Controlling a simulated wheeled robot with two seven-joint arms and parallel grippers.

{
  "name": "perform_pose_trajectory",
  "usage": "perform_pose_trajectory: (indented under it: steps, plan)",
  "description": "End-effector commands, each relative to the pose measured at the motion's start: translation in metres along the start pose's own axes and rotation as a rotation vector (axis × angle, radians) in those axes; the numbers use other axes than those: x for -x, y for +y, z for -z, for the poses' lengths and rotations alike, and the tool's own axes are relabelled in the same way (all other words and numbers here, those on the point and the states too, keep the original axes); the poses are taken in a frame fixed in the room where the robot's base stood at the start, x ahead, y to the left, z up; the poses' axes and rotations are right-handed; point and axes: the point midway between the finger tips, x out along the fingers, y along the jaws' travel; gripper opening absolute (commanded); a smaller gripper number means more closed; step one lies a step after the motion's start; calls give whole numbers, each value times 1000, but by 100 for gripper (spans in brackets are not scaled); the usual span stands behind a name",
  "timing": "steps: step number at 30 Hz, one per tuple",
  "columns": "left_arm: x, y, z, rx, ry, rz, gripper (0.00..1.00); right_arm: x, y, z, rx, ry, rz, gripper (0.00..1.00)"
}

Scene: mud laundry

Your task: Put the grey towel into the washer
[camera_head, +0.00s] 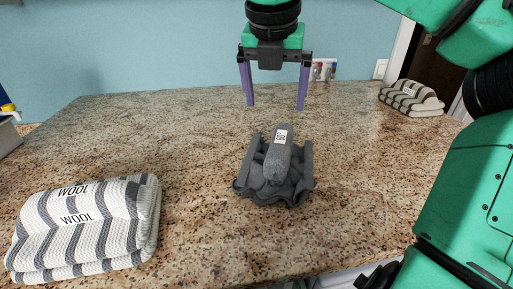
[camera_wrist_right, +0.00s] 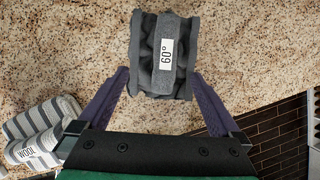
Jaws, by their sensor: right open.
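The grey towel (camera_head: 272,178) lies in a crumpled, folded heap on the granite counter, with a white label on it. It also shows in the right wrist view (camera_wrist_right: 146,65), where the label reads 60°. My right gripper (camera_head: 275,106) is open, its two purple fingers pointing down above the counter, apart from the towel. In the right wrist view the gripper's fingers (camera_wrist_right: 163,75) frame the towel's lower part, one on each side. My left gripper is not in view. No washer can be made out for certain; a white edge (camera_head: 345,277) shows below the counter front.
The granite counter (camera_head: 190,120) is largely clear around the towel. A striped towel marked WOOL (camera_head: 85,228) lies at the front left. Another striped towel (camera_head: 412,98) lies at the back right. A blue wall (camera_head: 150,50) closes the back.

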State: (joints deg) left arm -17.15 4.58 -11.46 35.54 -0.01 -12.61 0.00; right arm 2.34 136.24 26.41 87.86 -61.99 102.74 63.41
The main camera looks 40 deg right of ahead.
Motion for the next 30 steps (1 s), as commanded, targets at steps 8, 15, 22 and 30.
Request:
perform_pose_trajectory:
  steps: [8, 15, 22, 30]
  plan:
    - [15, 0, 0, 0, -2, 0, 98, -64, 0, 0, 3, 7, -2, 100]
    - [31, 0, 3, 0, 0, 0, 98, -98, 1, -2, 2, 7, 0, 100]
    - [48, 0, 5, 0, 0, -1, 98, -137, 3, -4, 0, 3, -1, 100]
    - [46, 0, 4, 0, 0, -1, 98, -141, 3, -3, -1, 0, -1, 100]
